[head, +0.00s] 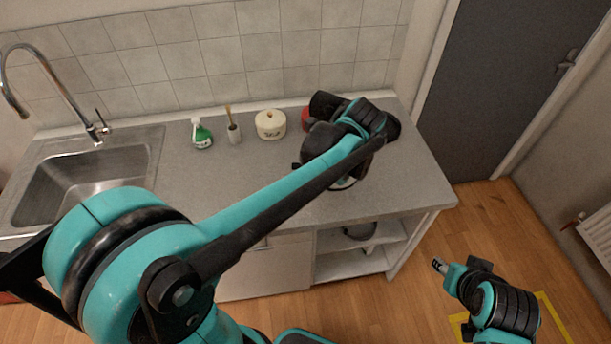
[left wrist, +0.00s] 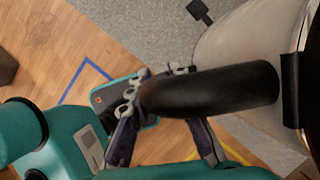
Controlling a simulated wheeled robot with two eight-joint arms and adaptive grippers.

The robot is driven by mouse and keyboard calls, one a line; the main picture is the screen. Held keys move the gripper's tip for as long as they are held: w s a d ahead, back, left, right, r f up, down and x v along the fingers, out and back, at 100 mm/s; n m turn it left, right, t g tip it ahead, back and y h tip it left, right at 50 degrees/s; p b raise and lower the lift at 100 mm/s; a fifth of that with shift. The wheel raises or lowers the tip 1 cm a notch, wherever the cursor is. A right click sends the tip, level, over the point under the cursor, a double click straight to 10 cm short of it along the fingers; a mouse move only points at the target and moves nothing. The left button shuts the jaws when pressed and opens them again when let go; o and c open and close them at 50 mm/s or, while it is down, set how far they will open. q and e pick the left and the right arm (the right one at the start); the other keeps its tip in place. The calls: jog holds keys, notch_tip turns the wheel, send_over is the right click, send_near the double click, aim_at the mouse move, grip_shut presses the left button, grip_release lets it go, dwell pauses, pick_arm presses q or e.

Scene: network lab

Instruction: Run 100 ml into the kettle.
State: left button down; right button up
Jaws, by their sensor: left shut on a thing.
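In the left wrist view a kettle (left wrist: 235,40) with a pale body and a thick black handle (left wrist: 215,90) fills the right side. My left gripper (left wrist: 165,112) is shut on that handle. In the head view my left arm reaches across the counter and hides most of the kettle and the gripper; whether the kettle touches the counter cannot be told. The tap (head: 50,62) is a tall curved metal spout over the steel sink (head: 80,165) at the far left. My right gripper (head: 438,265) is low at the right, over the floor; its jaws are too small to judge.
A green spray bottle (head: 202,136), a small cup with a brush (head: 234,130) and a cream lidded jar (head: 270,125) stand along the back of the counter (head: 225,185). A red thing (head: 307,118) is partly hidden. A dark pot (head: 360,230) sits on the shelf below.

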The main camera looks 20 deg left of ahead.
pick_arm(q)
jog(key=shift+d+r, duration=0.5)
jog(key=shift+d, duration=0.3)
